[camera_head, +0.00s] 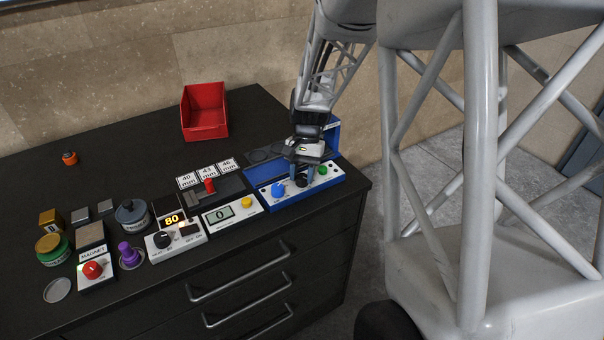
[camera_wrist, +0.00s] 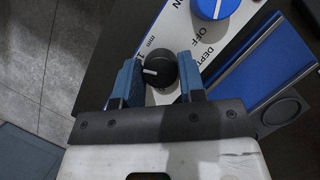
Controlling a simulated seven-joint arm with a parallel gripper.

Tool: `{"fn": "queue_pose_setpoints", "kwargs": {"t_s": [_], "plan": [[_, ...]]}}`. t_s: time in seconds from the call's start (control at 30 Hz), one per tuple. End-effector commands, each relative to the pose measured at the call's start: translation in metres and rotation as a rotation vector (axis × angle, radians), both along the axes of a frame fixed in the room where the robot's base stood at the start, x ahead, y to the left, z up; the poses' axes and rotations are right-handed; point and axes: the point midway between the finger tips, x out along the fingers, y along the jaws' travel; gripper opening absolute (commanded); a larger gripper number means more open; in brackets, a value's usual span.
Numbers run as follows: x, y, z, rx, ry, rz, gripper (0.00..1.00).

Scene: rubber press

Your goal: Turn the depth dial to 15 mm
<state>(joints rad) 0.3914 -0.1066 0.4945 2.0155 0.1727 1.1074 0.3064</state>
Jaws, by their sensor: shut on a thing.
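The depth dial (camera_wrist: 159,71) is a round black knob with a white pointer line, on the white panel of the blue press (camera_head: 263,171). In the wrist view its pointer aims left, towards partly hidden print beside "mm"; I cannot read the number it points at. My gripper (camera_wrist: 160,80) has its two blue fingers on either side of the dial, shut on it. In the head view my gripper (camera_head: 301,178) comes down over the panel from above, and the dial (camera_head: 301,183) shows small between the fingers.
A blue knob (camera_head: 278,190) marked ON and OFF sits left of the dial, and a green button (camera_head: 323,170) sits right. A display unit (camera_head: 222,215) reading 0, number cards (camera_head: 207,173) and a heater box (camera_head: 176,238) stand farther left. A red bin (camera_head: 205,112) is behind.

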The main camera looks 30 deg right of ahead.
Motion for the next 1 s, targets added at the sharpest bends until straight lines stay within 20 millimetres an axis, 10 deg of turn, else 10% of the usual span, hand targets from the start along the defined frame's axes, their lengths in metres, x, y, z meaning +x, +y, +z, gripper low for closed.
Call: {"fn": "queue_pose_setpoints", "kwargs": {"t_s": [0.67,0.7,0.8,1.0], "plan": [[-0.0001,-0.0001,0.0,0.0,-0.001,-0.09,0.13],[-0.0001,-0.0001,0.0,0.0,-0.001,-0.09,0.4],[-0.0001,-0.0001,0.0,-0.001,0.0,-0.09,0.55],[-0.0002,-0.0002,-0.0001,-0.001,-0.001,-0.089,0.61]]}}
